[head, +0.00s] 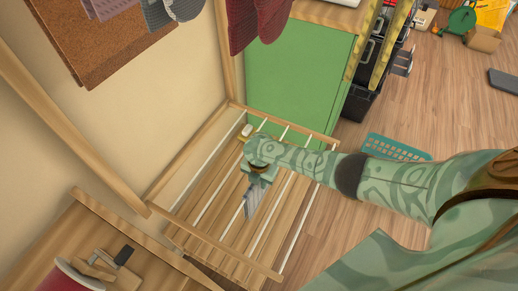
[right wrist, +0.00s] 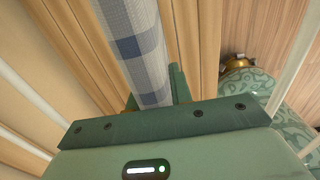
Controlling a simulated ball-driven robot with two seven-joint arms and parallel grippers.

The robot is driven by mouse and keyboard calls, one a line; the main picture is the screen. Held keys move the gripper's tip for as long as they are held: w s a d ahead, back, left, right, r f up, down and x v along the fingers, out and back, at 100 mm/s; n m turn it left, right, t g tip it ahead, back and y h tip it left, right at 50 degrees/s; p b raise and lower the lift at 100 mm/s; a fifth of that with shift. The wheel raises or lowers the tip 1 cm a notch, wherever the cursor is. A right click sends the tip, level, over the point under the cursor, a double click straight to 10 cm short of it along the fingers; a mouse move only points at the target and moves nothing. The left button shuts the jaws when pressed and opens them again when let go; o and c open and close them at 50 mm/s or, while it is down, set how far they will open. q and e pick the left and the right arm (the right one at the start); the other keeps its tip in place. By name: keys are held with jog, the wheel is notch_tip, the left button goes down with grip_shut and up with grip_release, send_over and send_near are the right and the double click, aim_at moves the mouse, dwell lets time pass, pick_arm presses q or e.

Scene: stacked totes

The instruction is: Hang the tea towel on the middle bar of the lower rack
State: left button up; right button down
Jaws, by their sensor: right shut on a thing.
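The tea towel (head: 253,203) is pale with blue-grey checks. It hangs from my right gripper (head: 259,180), which is shut on it. In the right wrist view the towel (right wrist: 133,45) runs as a narrow folded strip from the jaws (right wrist: 152,104). The lower rack (head: 185,240) has a wooden frame and several white bars. In the head view the gripper and towel overlap the line of the middle bar (head: 284,134), hiding part of it. I cannot tell whether the towel touches the bar. My left gripper is out of view.
A green cabinet (head: 300,75) stands behind the rack. A small yellow-and-white object (head: 246,131) is at its far end. A teal basket (head: 395,148) stands on the floor to the right.

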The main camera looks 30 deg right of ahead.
jog(key=c, duration=1.2)
grip_release()
jog(key=shift+o, duration=0.2)
jog(key=shift+r, duration=0.1)
pick_arm(q)
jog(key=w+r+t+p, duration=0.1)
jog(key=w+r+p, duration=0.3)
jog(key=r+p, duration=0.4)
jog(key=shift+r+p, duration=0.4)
jog(key=shift+p, duration=0.55)
pick_arm(e)
notch_tip(320, 180, up, 16)
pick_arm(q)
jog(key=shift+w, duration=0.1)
